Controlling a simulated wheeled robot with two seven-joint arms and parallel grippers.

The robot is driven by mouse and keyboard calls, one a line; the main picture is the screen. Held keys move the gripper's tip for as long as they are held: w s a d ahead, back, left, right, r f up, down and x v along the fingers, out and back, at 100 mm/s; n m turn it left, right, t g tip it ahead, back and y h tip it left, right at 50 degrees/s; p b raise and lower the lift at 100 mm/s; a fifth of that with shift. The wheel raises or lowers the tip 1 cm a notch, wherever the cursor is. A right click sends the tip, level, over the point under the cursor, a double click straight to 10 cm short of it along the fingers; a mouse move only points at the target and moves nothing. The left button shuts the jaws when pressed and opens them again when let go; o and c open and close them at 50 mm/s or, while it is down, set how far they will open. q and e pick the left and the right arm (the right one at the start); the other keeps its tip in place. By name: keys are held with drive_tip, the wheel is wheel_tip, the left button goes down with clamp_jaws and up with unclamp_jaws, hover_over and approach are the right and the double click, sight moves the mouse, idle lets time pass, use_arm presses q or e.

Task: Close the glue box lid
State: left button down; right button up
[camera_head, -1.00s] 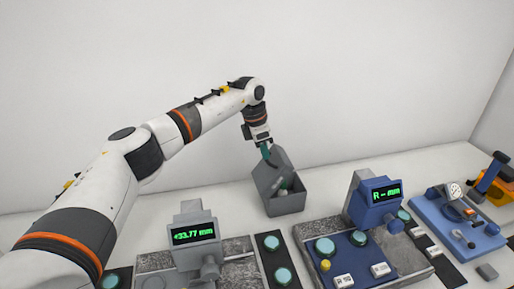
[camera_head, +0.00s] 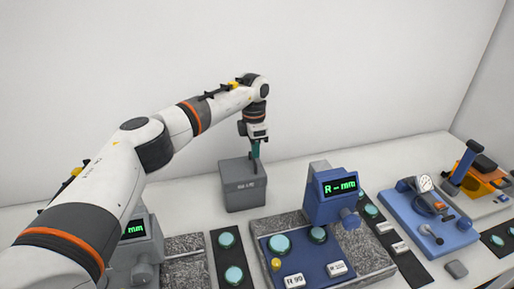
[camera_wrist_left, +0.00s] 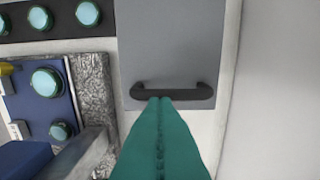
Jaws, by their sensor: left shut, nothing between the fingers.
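The glue box (camera_head: 243,189) is a grey box on the bench near the back wall. Its lid (camera_head: 240,171) lies flat over the top, and the inside is hidden. In the left wrist view the grey lid (camera_wrist_left: 172,45) carries a dark bar handle (camera_wrist_left: 176,93). My left gripper (camera_head: 256,162) points down at the right side of the lid. Its green fingers (camera_wrist_left: 160,105) are shut with nothing between them, and the tips are at the handle; I cannot tell if they touch it. My right gripper is not in view.
A blue gauge with a display (camera_head: 332,190) stands on a granite plate right of the box. Another display unit (camera_head: 138,240) is at left, partly behind my arm. A blue fixture (camera_head: 425,213) and an orange device (camera_head: 480,178) are further right. Round teal discs lie on dark strips.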

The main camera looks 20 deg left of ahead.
use_arm(q)
drive_tip(key=shift+w+d+f, duration=0.25)
drive_tip(key=shift+d+f, duration=0.1)
drive_tip(key=shift+r, duration=0.1)
idle(0.3)
drive_tip(key=shift+r, duration=0.2)
wheel_tip(320, 180, up, 11)
drive_tip(key=b, duration=0.2)
drive_tip(key=shift+a+r+b, duration=0.2)
drive_tip(key=shift+a+b, duration=0.05)
drive_tip(key=shift+b, duration=0.05)
